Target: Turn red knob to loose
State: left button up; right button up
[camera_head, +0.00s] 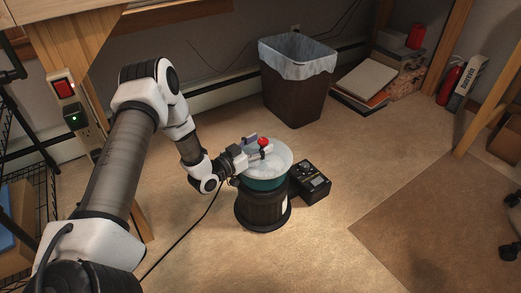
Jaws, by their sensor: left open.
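The red knob (263,142) sits above a round pale-topped device (282,165) with a teal band, which stands on a dark cylindrical base (262,212). My left gripper (258,149) reaches in from the left over the device, its jaws open close by the knob. I cannot tell whether the fingers touch the knob. A black box (312,186) with controls adjoins the base on its right. My right gripper does not show.
A lined brown bin (293,95) stands behind the device by the wall. A wire rack (30,170) stands at left. The carpet (345,230) in front is clear.

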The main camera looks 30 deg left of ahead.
pick_arm(q)
jog(key=shift+w, duration=0.3)
